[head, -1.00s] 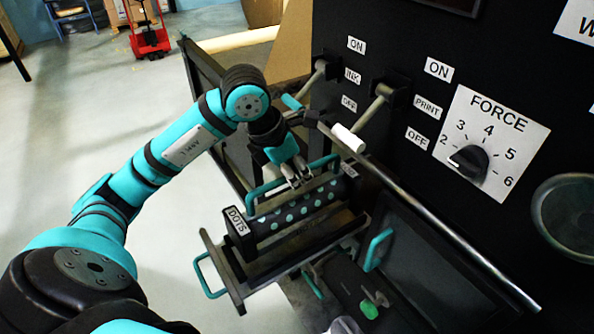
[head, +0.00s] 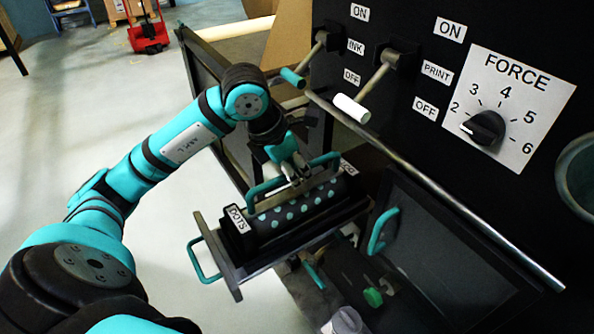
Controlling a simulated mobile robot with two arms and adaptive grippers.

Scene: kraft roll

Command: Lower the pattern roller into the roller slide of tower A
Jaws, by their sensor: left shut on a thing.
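The pattern roller (head: 290,217) is a dark cylinder with teal dots, a DOTS label on its near end block and a frame with teal handles above it. My left gripper (head: 293,182) is shut on the bar of that frame, from above. The roller slide (head: 217,257) is pulled out of the black machine, with a teal handle on its front plate. The roller lies lengthwise in line with the slide, low between its ends; whether it is fully seated cannot be told. No tower letter is readable. My right gripper is not in view.
The black panel carries an INK lever (head: 305,65), a PRINT lever (head: 366,88) and a FORCE dial (head: 484,127). A long metal bar (head: 440,190) runs in front of it. A dark door with a teal handle (head: 382,231) stands right of the slide. Open floor lies left.

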